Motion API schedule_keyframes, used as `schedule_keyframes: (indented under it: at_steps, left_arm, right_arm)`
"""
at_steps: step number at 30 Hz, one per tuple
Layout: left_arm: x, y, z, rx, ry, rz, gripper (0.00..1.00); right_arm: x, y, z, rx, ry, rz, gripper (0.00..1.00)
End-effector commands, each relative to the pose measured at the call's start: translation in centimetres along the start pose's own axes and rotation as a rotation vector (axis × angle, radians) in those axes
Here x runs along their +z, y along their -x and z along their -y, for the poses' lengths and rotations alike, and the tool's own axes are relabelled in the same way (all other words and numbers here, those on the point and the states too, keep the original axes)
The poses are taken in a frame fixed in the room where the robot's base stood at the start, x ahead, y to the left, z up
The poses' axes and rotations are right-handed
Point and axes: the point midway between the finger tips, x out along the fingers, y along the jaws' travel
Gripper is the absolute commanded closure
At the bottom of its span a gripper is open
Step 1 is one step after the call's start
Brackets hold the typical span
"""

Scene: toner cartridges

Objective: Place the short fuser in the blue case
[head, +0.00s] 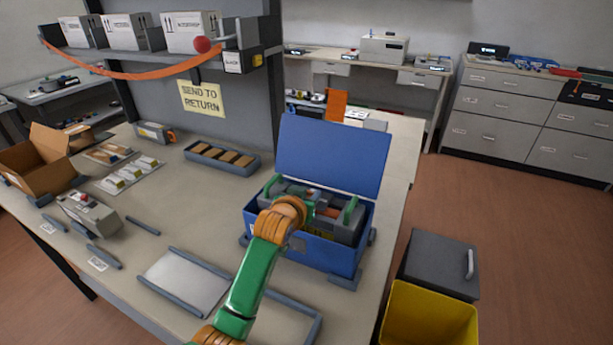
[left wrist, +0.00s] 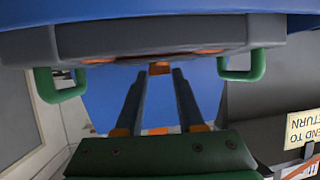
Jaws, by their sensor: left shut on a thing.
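The blue case (head: 328,253) stands open near the table's right edge, its lid (head: 333,160) raised at the back. The grey fuser (head: 348,229) with two green handles is within the case's mouth, level along its length. I cannot tell whether it rests on the case floor. My left gripper (head: 303,212) is over its middle, partly hidden by my wrist. In the left wrist view the fingers of my left gripper (left wrist: 160,76) are shut on the middle of the fuser (left wrist: 205,40), by an orange part, between the green handles. My right gripper is not in view.
A grey tray with brown pieces (head: 222,157) lies left of the case. A flat pale plate (head: 183,281) between grey rails lies at the front. A yellow bin (head: 430,315) and a dark grey box (head: 440,265) stand on the floor at right. A cardboard box (head: 40,160) is far left.

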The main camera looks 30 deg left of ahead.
Motion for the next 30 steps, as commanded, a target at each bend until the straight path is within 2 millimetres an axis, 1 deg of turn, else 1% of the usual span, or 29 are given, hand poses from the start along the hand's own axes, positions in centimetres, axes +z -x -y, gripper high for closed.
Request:
schedule_keyframes:
  at_steps: [5, 9, 12, 18, 19, 22, 30]
  left_arm:
    - [1.4, -0.7, 0.0, 0.001, 0.001, -0.009, 1.0]
    - [3.7, -1.7, -0.1, 0.001, 0.001, -0.006, 1.0]
    - [4.7, -2.2, 0.0, 0.001, 0.001, -0.008, 1.0]
    - [4.9, -2.3, 0.0, 0.001, 0.001, -0.01, 1.0]
    - [5.2, -2.3, 0.0, 0.001, 0.001, -0.001, 0.6]
    - [5.2, -2.3, 0.0, 0.001, 0.001, -0.001, 0.33]
    - [5.2, -2.3, -0.1, 0.001, 0.0, -0.001, 0.32]
  right_arm:
    - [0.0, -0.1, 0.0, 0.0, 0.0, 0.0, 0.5]
    - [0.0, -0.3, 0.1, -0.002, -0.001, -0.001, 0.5]
    - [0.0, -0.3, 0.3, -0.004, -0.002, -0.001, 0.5]
    - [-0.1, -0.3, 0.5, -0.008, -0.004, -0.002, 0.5]
    - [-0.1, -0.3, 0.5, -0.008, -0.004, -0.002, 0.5]
    - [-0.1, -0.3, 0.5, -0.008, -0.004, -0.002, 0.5]
    - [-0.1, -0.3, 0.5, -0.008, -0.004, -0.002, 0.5]
